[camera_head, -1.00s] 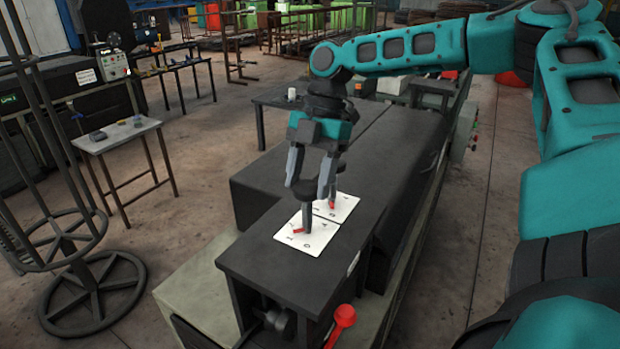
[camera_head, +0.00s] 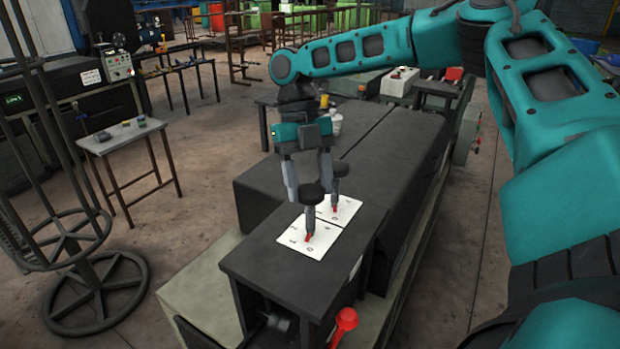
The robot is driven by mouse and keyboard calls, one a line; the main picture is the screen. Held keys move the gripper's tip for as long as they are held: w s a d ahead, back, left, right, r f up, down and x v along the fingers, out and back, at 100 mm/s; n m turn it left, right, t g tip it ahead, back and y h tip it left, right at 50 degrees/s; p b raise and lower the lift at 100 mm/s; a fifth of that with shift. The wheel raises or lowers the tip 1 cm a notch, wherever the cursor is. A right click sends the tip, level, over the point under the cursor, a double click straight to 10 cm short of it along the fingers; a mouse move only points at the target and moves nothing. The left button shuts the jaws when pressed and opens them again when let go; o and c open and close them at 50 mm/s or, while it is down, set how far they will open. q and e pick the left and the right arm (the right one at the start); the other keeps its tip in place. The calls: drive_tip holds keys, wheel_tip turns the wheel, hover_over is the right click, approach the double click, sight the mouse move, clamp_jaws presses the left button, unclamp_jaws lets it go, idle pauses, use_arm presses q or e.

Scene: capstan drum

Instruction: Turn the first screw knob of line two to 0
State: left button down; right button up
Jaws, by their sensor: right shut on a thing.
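Two screw knobs with black round tops and grey stems stand on white marked plates on the dark bench top. The near knob (camera_head: 310,219) stands on the near plate (camera_head: 327,243); its red pointer (camera_head: 308,238) points toward the plate's front edge, near a small mark that looks like 0. The far knob (camera_head: 335,189) stands on the far plate (camera_head: 350,205), with its red pointer also low on the plate. My right gripper (camera_head: 308,189) reaches down from above, its fingers on either side of the near knob's black top, shut on it. My left gripper is out of view.
A red ball-topped lever (camera_head: 346,318) stands at the bench's front edge. A small white bottle (camera_head: 336,122) stands behind my gripper. A small side table (camera_head: 122,134) and a round wire cage stand (camera_head: 100,290) are at the left. Bare floor lies between them and the machine.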

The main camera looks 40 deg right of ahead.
drive_tip(key=shift+w+n+h, duration=0.1)
drive_tip(key=shift+n+h, duration=0.4)
drive_tip(key=shift+n, duration=1)
drive_tip(key=o, duration=1)
drive_tip(key=shift+r, duration=0.1)
drive_tip(key=v, duration=1.2)
drive_tip(key=shift+w+a+r, duration=0.15)
drive_tip(key=shift+w+r, duration=0.15)
